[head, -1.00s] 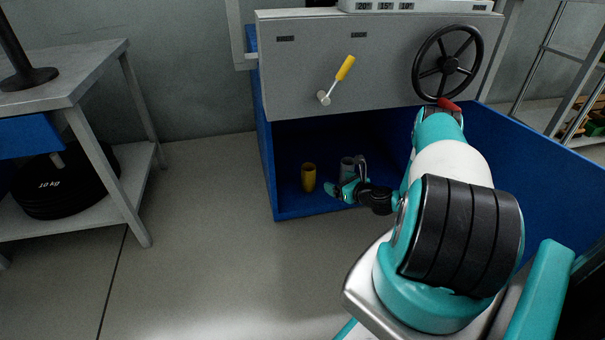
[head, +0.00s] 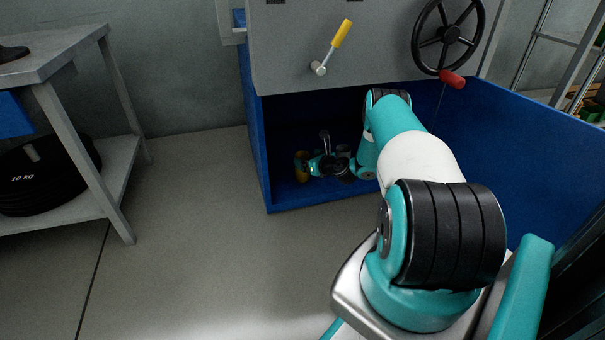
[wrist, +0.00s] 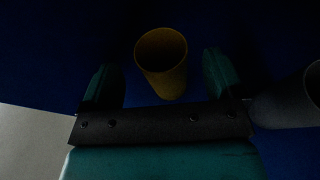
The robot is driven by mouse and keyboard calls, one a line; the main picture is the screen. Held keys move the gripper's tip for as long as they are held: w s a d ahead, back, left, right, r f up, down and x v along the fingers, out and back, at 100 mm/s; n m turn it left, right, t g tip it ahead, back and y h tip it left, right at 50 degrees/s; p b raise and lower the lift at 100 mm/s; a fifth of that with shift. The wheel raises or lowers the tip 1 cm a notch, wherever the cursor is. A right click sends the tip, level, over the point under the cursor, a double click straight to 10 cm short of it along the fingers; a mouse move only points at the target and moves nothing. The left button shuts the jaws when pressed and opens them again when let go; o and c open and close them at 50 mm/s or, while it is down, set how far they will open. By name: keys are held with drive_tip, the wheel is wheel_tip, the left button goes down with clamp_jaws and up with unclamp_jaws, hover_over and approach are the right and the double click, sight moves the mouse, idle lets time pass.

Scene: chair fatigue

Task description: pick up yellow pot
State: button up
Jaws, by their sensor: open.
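The yellow pot (wrist: 162,70) stands in the dark blue bay. In the wrist view it sits just ahead of and between the two teal fingers of my gripper (wrist: 164,78), which are spread apart, with dark gaps on both sides of the pot. In the head view the yellow pot (head: 301,168) is partly hidden behind my gripper (head: 312,166), which reaches into the bay from the right. The gripper is open and empty.
A grey pot (wrist: 300,98) stands close to the right finger in the wrist view. The blue bay wall (head: 256,140) rises on the left, and a grey panel (head: 290,60) with a yellow-handled lever (head: 334,46) hangs above. A workbench (head: 60,55) stands left, with clear floor between.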

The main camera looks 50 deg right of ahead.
sight(303, 158)
drive_tip(key=w+b, duration=0.1)
drive_tip(key=w+f+b, duration=0.2)
drive_tip(key=shift+d+f, duration=0.1)
drive_tip(key=shift+d, duration=0.15)
drive_tip(key=shift+w+d, duration=0.1)
drive_tip(key=shift+w, duration=0.35)
drive_tip(key=c, duration=1.3)
drive_tip(key=shift+r, duration=0.25)
